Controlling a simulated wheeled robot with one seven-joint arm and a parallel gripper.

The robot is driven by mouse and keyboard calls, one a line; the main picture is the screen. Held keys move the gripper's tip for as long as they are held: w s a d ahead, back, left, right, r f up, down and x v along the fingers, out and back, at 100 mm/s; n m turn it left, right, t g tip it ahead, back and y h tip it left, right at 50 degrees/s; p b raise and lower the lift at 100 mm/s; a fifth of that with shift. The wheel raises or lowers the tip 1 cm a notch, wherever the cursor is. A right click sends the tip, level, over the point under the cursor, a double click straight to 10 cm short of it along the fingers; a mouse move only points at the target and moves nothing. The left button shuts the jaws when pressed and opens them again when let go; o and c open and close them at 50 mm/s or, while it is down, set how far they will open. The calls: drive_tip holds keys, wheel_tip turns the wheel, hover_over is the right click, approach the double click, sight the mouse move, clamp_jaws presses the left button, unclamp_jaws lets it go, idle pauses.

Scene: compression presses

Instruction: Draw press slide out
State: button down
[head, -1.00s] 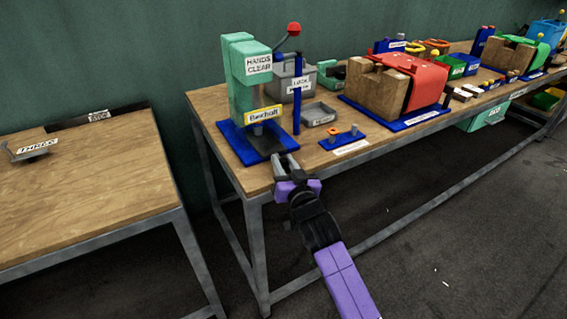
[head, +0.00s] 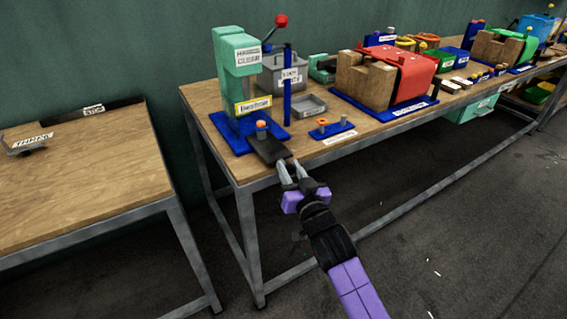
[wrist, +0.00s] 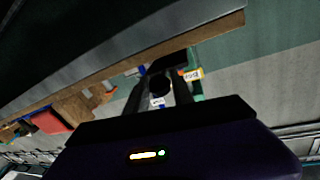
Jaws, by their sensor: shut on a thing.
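The green press (head: 236,62) stands on a blue base (head: 222,126) at the near left corner of the long bench. Its dark slide plate (head: 270,151) sticks out of the base toward the bench's front edge. A small grey part with an orange top (head: 261,130) stands on the slide, in front of the press frame. My gripper (head: 290,170) is shut at the slide's front end, at the bench edge. The handle between the fingers is mostly hidden. The wrist view shows my fingers (wrist: 160,92) around a dark round piece below the dark slide (wrist: 167,62).
A blue post (head: 287,85) with a label stands right of the press, and a red-knobbed lever (head: 281,21) rises above it. A grey tray (head: 299,105) and a small blue plate with pegs (head: 331,128) lie to the right. The floor in front is clear.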

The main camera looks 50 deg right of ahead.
drive_tip(key=shift+v, duration=1.05)
drive_tip(key=shift+d, duration=0.2)
drive_tip(key=c, duration=1.1)
unclamp_jaws()
drive_tip(key=b+v, duration=0.1)
drive_tip(key=v, duration=0.7)
drive_tip(key=shift+w, duration=0.1)
